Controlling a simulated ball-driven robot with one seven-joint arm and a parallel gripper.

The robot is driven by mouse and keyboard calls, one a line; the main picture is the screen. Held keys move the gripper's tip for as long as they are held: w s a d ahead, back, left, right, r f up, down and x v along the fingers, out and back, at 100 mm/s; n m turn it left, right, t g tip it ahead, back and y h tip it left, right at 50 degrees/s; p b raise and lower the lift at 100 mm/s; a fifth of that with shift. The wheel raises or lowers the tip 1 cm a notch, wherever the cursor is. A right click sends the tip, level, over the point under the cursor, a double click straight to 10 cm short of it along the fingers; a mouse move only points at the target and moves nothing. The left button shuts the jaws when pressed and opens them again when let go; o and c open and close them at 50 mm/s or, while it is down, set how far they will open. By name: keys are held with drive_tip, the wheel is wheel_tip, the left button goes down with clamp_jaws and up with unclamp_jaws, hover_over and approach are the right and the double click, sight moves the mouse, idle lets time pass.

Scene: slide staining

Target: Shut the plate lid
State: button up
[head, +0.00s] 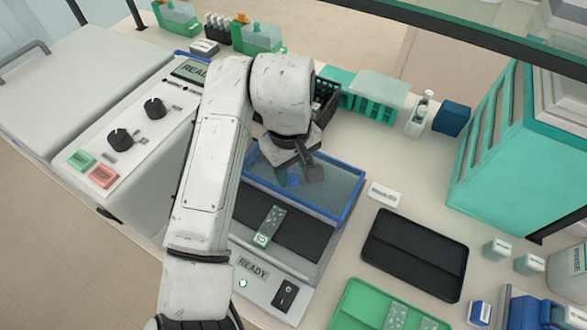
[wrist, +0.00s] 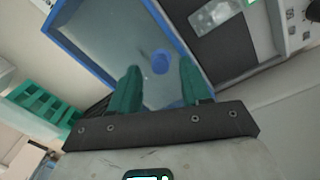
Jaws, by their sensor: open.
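The plate lid (head: 338,186) is a clear panel in a blue frame, standing raised at the back of the slide-warming unit. Its blue knob (head: 292,181) shows just below my gripper (head: 296,172). In the wrist view the lid (wrist: 108,50) fills the upper middle, and its knob (wrist: 161,62) appears between and beyond the two green fingers of my gripper (wrist: 157,82). The fingers are apart with nothing between them; whether they touch the lid I cannot tell. The dark plate (head: 305,239) is uncovered and carries a glass slide (head: 270,226) with a green label end.
The unit's front has a READY display (head: 252,268) and a black switch (head: 285,295). A black tray (head: 414,254) and a green tray (head: 360,300) stand at right. Teal racks (head: 375,96) are behind. My arm hides part of the left side.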

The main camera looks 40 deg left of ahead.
drive_tip(key=shift+f, duration=0.9)
clamp_jaws()
